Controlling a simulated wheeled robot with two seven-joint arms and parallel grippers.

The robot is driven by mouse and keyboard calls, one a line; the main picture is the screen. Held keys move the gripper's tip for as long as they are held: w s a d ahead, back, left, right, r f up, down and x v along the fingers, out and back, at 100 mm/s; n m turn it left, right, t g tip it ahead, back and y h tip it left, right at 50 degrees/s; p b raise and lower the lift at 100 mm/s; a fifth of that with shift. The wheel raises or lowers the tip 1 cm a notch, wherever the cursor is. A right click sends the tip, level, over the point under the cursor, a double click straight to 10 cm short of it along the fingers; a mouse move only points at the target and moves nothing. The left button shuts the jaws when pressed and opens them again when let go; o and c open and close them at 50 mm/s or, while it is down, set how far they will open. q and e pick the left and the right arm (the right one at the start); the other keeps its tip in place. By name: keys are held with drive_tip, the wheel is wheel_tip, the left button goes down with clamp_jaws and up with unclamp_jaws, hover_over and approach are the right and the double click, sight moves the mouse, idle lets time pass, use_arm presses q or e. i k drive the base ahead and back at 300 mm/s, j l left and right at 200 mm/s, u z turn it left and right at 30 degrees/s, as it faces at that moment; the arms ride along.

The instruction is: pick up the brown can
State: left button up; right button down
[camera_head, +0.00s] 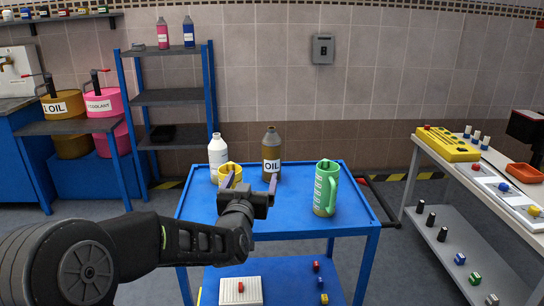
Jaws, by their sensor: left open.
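The brown can (271,157) is bottle-shaped, with a narrow neck and a white "OIL" label. It stands upright near the back edge of the blue cart top (290,215). My left gripper (250,182) reaches in from the left over the cart, its two fingers pointing toward the back. It is open, with nothing seen between its fingers. The can is beyond the fingertips, slightly to the right; the right finger appears close to its base in the picture, but I cannot tell the gap. My right gripper is not in view.
A yellow container (230,171) and a white bottle (218,152) stand left of the can. A green measuring jug (326,190) stands to the right. The cart top is clear between can and jug. A white side table (455,185) is further right; blue shelving (172,97) stands behind left.

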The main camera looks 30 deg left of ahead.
sight(271, 142)
drive_tip(key=i+j, duration=0.6)
drive_tip(key=i, duration=0.25)
